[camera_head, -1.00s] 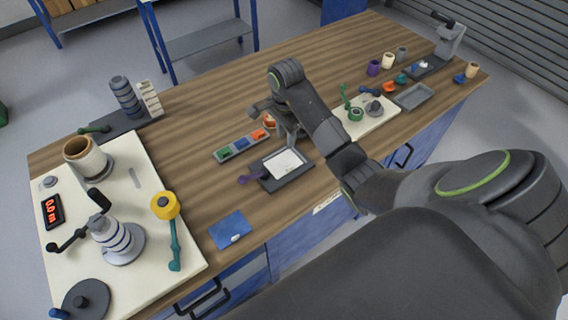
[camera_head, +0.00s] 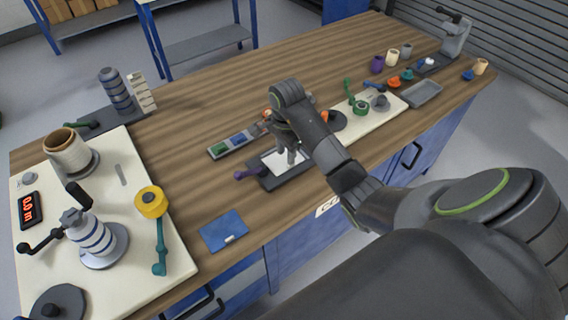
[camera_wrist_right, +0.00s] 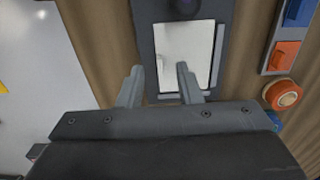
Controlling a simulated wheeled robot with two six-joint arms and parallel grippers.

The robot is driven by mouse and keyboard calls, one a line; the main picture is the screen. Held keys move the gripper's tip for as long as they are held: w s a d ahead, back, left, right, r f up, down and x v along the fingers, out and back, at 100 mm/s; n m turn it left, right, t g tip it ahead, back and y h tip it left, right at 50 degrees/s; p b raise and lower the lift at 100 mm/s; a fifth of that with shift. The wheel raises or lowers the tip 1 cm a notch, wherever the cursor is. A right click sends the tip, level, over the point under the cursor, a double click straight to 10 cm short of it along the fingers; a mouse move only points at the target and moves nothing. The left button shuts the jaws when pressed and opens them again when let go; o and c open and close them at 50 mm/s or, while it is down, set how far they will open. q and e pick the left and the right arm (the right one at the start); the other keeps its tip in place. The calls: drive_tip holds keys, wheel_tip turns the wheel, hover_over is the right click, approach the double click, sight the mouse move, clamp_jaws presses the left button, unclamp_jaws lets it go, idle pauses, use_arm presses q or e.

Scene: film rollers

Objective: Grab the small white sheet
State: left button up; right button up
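The small white sheet (camera_head: 283,161) lies on a dark grey tray (camera_head: 266,183) near the front middle of the wooden table. In the right wrist view the sheet (camera_wrist_right: 184,56) lies flat in the dark tray, just ahead of my fingers. My right gripper (camera_head: 292,155) is over the right part of the sheet and hides some of it. The right wrist view shows its two fingers (camera_wrist_right: 160,72) apart with nothing between them, at the sheet's near end. I cannot tell if they touch it. My left gripper is not in view.
A purple-handled tool (camera_head: 247,174) rests at the tray's left edge. A strip of coloured blocks (camera_head: 236,141) lies behind it. A blue card (camera_head: 223,231) lies at front left. A cream board with a winder (camera_head: 92,235) fills the left; another board (camera_head: 379,122) is right.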

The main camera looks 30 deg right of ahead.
sight(283, 158)
drive_tip(key=f, duration=0.1)
drive_tip(key=f+p, duration=0.1)
drive_tip(key=f, duration=0.2)
drive_tip(key=shift+s+d+f+p, duration=0.1)
drive_tip(key=shift+d+p, duration=0.25)
drive_tip(key=shift+f, duration=0.3)
drive_tip(key=shift+c, duration=0.3)
clamp_jaws()
